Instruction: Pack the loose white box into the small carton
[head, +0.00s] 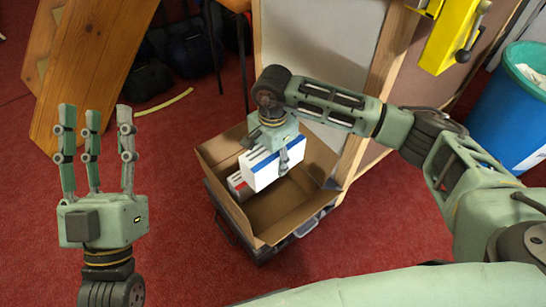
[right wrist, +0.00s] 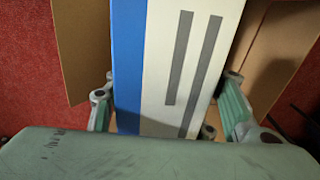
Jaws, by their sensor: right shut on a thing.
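My right gripper (head: 268,156) is shut on a white box with a blue band (head: 272,171). The white box is held over the open small carton (head: 317,158), its lower part seeming to be within the carton's walls. In the right wrist view the white box (right wrist: 155,60), with grey stripes, lies between the two sides of my gripper (right wrist: 168,115); its far end is out of view. Another white box with a red part (head: 238,187) sits in the carton at the left. My left gripper (head: 95,115) is open and empty, fingers up, left of the carton.
The carton rests on a dark case (head: 262,252) on the red carpet (head: 180,245). A wooden-edged panel (head: 318,50) stands behind it. A blue bin (head: 508,110) and a yellow fixture (head: 452,35) are at right. Dark bags (head: 185,45) lie behind; carpet at left is clear.

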